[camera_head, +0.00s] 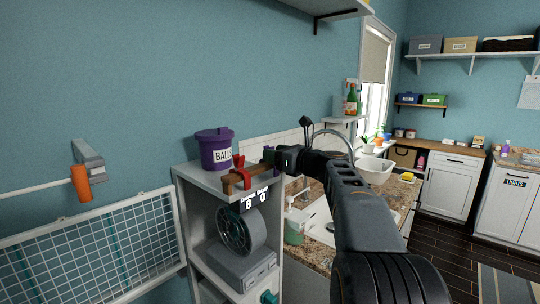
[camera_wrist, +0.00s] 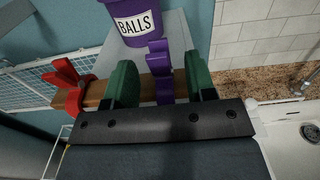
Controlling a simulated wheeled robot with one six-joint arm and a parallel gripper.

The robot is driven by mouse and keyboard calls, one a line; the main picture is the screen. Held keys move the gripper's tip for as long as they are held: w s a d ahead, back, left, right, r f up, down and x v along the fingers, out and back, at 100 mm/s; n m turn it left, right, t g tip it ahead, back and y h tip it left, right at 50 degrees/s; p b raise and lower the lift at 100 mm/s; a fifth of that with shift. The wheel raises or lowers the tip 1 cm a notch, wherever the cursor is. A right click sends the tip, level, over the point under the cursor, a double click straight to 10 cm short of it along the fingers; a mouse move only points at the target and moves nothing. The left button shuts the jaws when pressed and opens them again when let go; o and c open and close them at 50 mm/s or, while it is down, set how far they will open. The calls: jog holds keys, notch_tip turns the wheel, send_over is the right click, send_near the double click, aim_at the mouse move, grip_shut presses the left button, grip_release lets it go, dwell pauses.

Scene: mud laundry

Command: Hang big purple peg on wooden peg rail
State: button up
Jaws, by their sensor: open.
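The big purple peg (camera_wrist: 160,72) lies across the rail, between my gripper's two green fingers. My gripper (camera_wrist: 160,84) is open, with visible gaps on both sides of the peg.
A purple bin labelled BALLS (camera_head: 215,150) stands behind the rail on the white shelf unit (camera_head: 183,200), close to the fingers. A small display (camera_head: 255,198) is under the rail. A fan-like round thing (camera_head: 238,232) sits below. The sink counter (camera_head: 318,262) is at right.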

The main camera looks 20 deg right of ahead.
jog(key=b+v, duration=0.2)
jog(key=v, duration=0.9)
jog(key=s+a+f+n+g+h, duration=0.2)
jog(key=f+n+g, duration=0.2)
jog(key=f+n, duration=0.45)
jog(key=s+a+f+n+g+h, duration=0.25)
jog(key=f+n+g, duration=0.2)
jog(key=f, duration=0.65)
jog(key=s+a+f+n+g+h, duration=0.3)
jog(key=s+a+f+n, duration=0.8)
jog(key=n, duration=0.7)
jog(key=s+a+g, duration=0.1)
jog(key=s+a, duration=0.1)
jog(key=shift+a+f, duration=0.25)
jog(key=shift+f, duration=0.05)
jog(key=shift+c, duration=0.8)
jog(key=shift+a, duration=0.1)
